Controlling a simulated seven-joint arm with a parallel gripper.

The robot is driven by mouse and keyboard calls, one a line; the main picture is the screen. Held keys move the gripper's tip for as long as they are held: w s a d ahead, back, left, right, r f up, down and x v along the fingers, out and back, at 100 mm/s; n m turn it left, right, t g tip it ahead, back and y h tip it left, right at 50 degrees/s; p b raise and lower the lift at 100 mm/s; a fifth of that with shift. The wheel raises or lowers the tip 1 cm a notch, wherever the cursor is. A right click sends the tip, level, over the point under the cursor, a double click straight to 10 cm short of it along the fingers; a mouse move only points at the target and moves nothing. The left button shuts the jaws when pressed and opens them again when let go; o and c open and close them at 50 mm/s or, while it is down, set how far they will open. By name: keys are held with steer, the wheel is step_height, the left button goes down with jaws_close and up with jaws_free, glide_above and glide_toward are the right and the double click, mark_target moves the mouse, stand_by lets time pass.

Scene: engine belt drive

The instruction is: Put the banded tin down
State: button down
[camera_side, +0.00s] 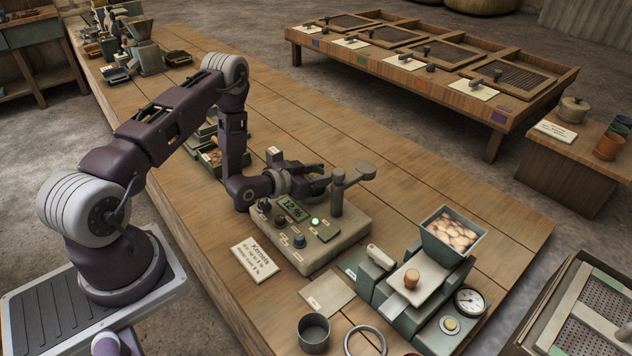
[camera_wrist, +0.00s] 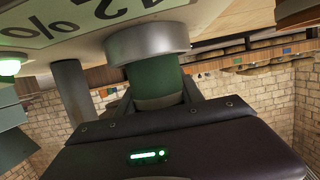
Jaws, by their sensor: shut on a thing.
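The banded tin (camera_wrist: 156,80) is a green cylinder with a paler band, seen between my gripper's fingers in the wrist view, which is upside down. My gripper (camera_wrist: 160,100) is shut on it. The tin's base end meets a wide grey round collar (camera_wrist: 148,43) on the meter. I cannot tell whether it sits in the collar or just above it. In the side view my gripper (camera_side: 312,187) is at the back of the meter (camera_side: 318,238), and a bit of green tin (camera_side: 319,190) shows beside it. The meter's display reads 12% and its green lamp is lit.
A grey post with a side arm (camera_side: 338,192) stands on the meter close to my gripper. A scale with a hopper of kernels (camera_side: 453,232) stands at the right. Bare table planks (camera_side: 420,190) lie behind.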

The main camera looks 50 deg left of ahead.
steer(key=w+d+r, duration=0.1)
steer(key=d+r, duration=0.1)
steer(key=r, duration=0.6)
steer(key=d+r, duration=0.2)
steer(key=r, duration=0.6)
steer(key=s+d+r, duration=0.3)
steer(key=d+r, duration=0.7)
steer(key=d, duration=0.1)
steer(key=s+d+f+m+g+h, duration=0.1)
steer(key=d+f+m+h, duration=0.1)
steer(key=f, duration=0.5)
steer(key=s+d+f+m+h, duration=0.1)
steer(key=f+m+h, duration=0.15)
steer(key=f, duration=0.45)
steer(key=s+d+f+m+g+h, duration=0.1)
steer(key=s+d+f+h, duration=0.15)
steer(key=s, duration=0.35)
steer(key=s+d+f+m+g+h, duration=0.1)
steer(key=s+f+m+h, duration=0.1)
steer(key=s+f, duration=0.25)
steer(key=f, duration=0.6)
steer(key=s+f, duration=0.1)
steer(key=f, duration=0.2)
steer(key=shift+s+d+f, duration=0.1)
steer(key=shift+d+f, duration=0.05)
steer(key=shift+d, duration=0.1)
steer(key=shift+f, duration=0.1)
